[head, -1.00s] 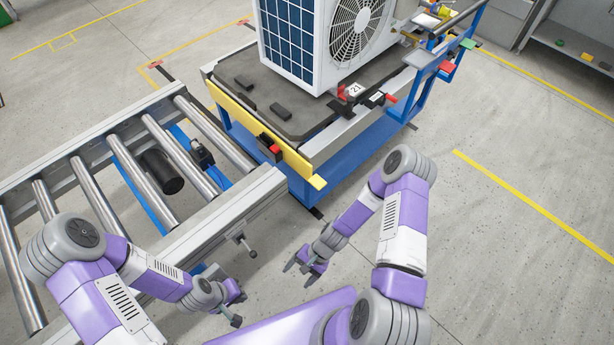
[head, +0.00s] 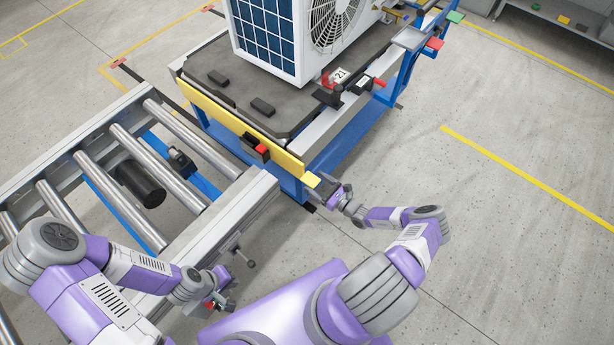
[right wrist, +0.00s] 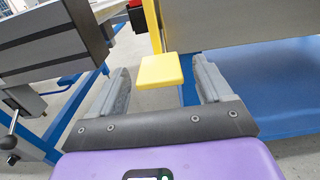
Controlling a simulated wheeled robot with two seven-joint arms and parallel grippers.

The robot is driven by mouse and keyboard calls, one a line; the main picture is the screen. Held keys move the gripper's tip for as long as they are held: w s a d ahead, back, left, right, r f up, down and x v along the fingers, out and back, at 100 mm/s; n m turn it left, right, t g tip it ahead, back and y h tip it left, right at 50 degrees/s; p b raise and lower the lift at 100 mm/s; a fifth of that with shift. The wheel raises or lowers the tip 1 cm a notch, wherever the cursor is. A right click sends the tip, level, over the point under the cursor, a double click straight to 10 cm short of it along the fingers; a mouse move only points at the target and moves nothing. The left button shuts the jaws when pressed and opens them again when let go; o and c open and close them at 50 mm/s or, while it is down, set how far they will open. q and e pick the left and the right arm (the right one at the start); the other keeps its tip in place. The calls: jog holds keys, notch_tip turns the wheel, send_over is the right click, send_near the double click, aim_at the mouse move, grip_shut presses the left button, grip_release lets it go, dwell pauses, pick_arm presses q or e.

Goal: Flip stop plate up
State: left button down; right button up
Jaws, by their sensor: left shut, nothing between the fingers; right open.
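The yellow stop plate (head: 225,115) runs along the near end of the station, beside the roller conveyor. Its yellow tab (head: 312,180) sticks out at the right end; it also shows in the right wrist view (right wrist: 160,70). My right gripper (head: 333,187) is open just right of the tab. In the right wrist view the tab lies ahead, between the lines of the two open fingers, with gaps on both sides; I cannot tell how deep it sits. My left gripper (head: 225,284) is shut and empty near the conveyor's near end, away from the plate.
A white outdoor unit (head: 290,35) stands on the station's dark pallet (head: 215,60). A black and red latch (head: 257,148) sits on the plate's face. The roller conveyor (head: 150,160) is at left; its end rail and a knob are close to my left gripper. The floor at right is clear.

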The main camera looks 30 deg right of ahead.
aim_at(304, 175)
jog(key=shift+b+x, duration=0.4)
jog(key=shift+x, duration=1.75)
grip_shut()
notch_tip(304, 175, up, 5)
jog(key=p, duration=0.5)
jog(key=shift+r, duration=0.2)
jog(key=shift+w, duration=0.1)
jog(key=shift+c, duration=0.4)
grip_release()
jog(key=shift+o, duration=0.4)
jog(key=shift+f, duration=0.1)
